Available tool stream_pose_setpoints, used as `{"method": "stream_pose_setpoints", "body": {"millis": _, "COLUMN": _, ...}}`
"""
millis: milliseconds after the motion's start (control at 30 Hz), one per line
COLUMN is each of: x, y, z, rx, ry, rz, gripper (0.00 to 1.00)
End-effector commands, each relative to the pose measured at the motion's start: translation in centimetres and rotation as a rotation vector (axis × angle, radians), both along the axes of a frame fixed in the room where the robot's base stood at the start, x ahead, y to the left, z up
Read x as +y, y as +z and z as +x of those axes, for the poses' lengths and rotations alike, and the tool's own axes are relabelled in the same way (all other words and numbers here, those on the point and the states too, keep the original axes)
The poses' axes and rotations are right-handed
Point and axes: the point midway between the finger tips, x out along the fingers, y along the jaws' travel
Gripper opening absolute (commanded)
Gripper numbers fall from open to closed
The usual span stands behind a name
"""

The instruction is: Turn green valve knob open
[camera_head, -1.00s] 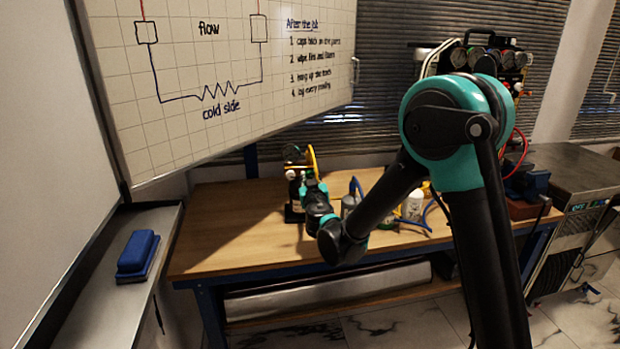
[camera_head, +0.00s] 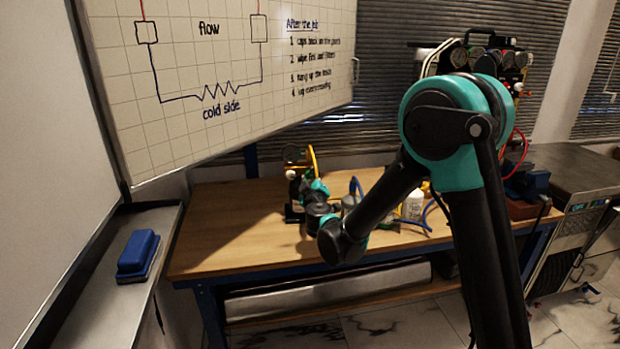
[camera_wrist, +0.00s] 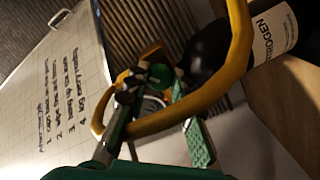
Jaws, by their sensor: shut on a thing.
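The gauge rig (camera_head: 292,200) stands at the back left of the wooden bench, with a gauge on top and a yellow hose. My gripper (camera_head: 306,186) is at the rig's right side in the head view, its fingertips partly hidden by my wrist. In the wrist view, my gripper's two fingers (camera_wrist: 152,92) reach up from the teal body at the bottom. The green valve knob (camera_wrist: 160,73) shows small and dark at the fingertips, and the fingers are closed on it. Its exact turn angle is hard to tell.
The yellow hose (camera_wrist: 185,115) loops across the wrist view, close in front of the fingers. On the bench are a white bottle (camera_head: 413,205) and blue hose. A whiteboard (camera_head: 230,70) hangs at left. The bench front is clear.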

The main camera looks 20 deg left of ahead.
Motion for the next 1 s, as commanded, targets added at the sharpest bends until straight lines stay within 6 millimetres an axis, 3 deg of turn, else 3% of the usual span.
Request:
{"method": "stream_pose_setpoints", "body": {"millis": 600, "x": 0.05, "y": -0.08, "z": -0.07, "rx": -0.251, "ry": 0.001, "rz": -0.520, "gripper": 0.00}}
{"method": "stream_pose_setpoints", "body": {"millis": 1000, "x": 0.05, "y": -0.11, "z": -0.09, "rx": -0.369, "ry": 0.001, "rz": -0.763, "gripper": 0.00}}
